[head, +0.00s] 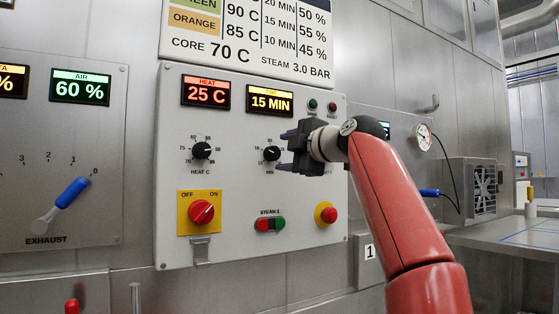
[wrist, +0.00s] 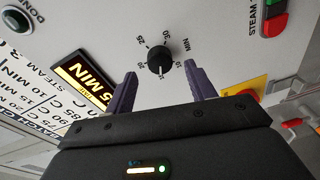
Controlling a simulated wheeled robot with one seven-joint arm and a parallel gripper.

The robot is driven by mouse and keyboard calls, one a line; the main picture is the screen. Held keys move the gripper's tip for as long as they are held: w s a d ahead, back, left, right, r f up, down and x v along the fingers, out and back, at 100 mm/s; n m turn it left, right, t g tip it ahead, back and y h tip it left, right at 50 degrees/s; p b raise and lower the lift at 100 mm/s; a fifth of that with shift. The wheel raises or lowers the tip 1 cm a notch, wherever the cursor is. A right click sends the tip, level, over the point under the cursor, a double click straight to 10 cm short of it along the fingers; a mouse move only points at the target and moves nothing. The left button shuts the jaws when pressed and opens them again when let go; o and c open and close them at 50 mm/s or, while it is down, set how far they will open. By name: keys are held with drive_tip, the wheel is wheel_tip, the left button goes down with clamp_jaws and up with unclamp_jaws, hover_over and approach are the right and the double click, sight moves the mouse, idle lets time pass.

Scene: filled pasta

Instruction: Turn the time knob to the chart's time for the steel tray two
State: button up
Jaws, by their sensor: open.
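The time knob (head: 271,153) is a small black dial marked MIN on the grey control panel. It also shows in the wrist view (wrist: 160,60), between and just beyond my fingertips. The time display (head: 270,99) above it reads 15 MIN. My gripper (head: 285,151) is open at the knob's right side, its two purple fingers pointing toward the panel; I see no contact. The chart (head: 250,40) above is cut off at the top; it shows rows with 20 MIN, 15 MIN and 10 MIN, and GREEN and ORANGE labels. No steel tray is visible.
The heat knob (head: 201,151) sits left of the time knob, under a 25 C display (head: 206,92). Below are a red OFF/ON switch (head: 201,213), steam buttons (head: 270,224) and a red stop button (head: 326,213). A blue exhaust lever (head: 70,194) is far left.

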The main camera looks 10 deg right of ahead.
drive_tip(key=b+v, duration=0.1)
drive_tip(key=v, duration=0.3)
drive_tip(key=shift+s, duration=0.1)
drive_tip(key=shift+f, duration=0.1)
drive_tip(key=s+a+f+m+g+h, duration=0.35)
drive_tip(key=a+f+m, duration=0.25)
drive_tip(key=a+f, duration=0.65)
drive_tip(key=s+d+f+m+g+h, duration=0.1)
drive_tip(key=s+d+f+m+g, duration=0.1)
drive_tip(key=s+f, duration=0.7)
drive_tip(key=s+d+f+m+g+h+p, duration=0.1)
drive_tip(key=s+d+f+m, duration=0.3)
drive_tip(key=f, duration=1.2)
drive_tip(key=s+d+f+m+g+h, duration=0.1)
drive_tip(key=s+d+f+m+g, duration=0.2)
drive_tip(key=s+f+m, duration=0.5)
drive_tip(key=s+f+g, duration=0.1)
drive_tip(key=s+f, duration=0.4)
drive_tip(key=s, duration=0.1)
drive_tip(key=shift+d+p, duration=0.35)
drive_tip(key=shift+d, duration=0.05)
